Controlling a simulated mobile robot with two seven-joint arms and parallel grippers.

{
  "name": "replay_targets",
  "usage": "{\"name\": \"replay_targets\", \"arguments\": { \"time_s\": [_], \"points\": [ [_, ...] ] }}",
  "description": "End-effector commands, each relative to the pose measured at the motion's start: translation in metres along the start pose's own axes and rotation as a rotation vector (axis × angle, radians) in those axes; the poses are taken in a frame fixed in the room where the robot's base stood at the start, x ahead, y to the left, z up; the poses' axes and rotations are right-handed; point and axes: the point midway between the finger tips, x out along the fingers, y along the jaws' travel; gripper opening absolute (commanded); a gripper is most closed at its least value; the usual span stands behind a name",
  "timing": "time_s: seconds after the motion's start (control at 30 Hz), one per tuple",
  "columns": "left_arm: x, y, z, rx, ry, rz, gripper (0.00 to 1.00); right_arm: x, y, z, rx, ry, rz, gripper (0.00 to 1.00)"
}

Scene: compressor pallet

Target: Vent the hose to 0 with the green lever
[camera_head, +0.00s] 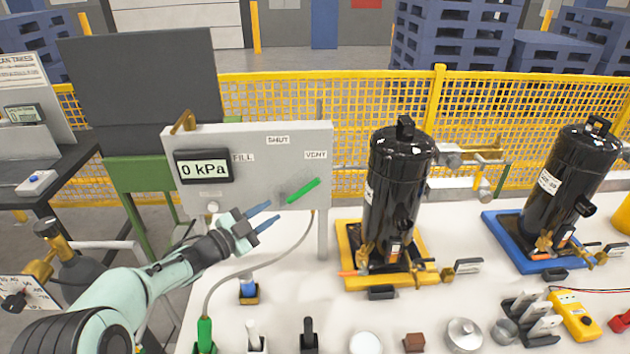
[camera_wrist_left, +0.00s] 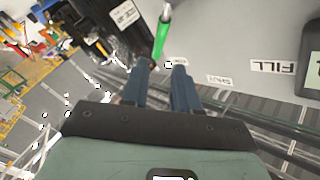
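The green lever (camera_head: 303,190) on the grey panel (camera_head: 255,180) tilts up to the right, its end pointing towards the VENT label (camera_head: 316,155). The panel's display (camera_head: 203,167) reads 0 kPa. A grey hose (camera_head: 262,258) runs from under the panel down to a green-ended fitting (camera_head: 205,332) at the table's front. My left gripper (camera_head: 264,216) is left of and below the lever, its two blue fingers apart and empty. In the left wrist view the lever (camera_wrist_left: 162,36) lies just beyond the fingertips (camera_wrist_left: 163,64), not between them. My right gripper is not in view.
A black compressor (camera_head: 398,190) stands in a yellow tray (camera_head: 348,240) right of the panel. Another stands in a blue tray (camera_head: 495,230). Caps, plugs and a yellow meter (camera_head: 573,315) line the table's front. A yellow mesh fence (camera_head: 285,95) runs behind.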

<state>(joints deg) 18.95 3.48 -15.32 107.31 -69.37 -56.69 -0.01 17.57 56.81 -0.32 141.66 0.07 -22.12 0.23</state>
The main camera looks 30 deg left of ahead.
Motion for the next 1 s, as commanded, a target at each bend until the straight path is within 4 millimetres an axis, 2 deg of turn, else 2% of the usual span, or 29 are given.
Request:
{"name": "replay_targets", "arguments": {
  "time_s": [0.17,0.6,0.8,1.0],
  "points": [
    [0.018,0.0,-0.001,0.002,0.004,0.003,0.29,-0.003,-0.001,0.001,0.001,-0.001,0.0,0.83],
    [0.107,0.0,-0.002,0.0,0.004,0.002,0.29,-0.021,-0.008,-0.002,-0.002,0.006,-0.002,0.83],
    [0.128,0.0,-0.001,0.001,0.002,0.001,0.29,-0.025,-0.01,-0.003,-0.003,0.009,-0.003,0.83],
    [0.133,0.001,-0.001,0.0,0.001,0.001,0.29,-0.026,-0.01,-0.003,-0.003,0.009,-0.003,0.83]
  ]
}}
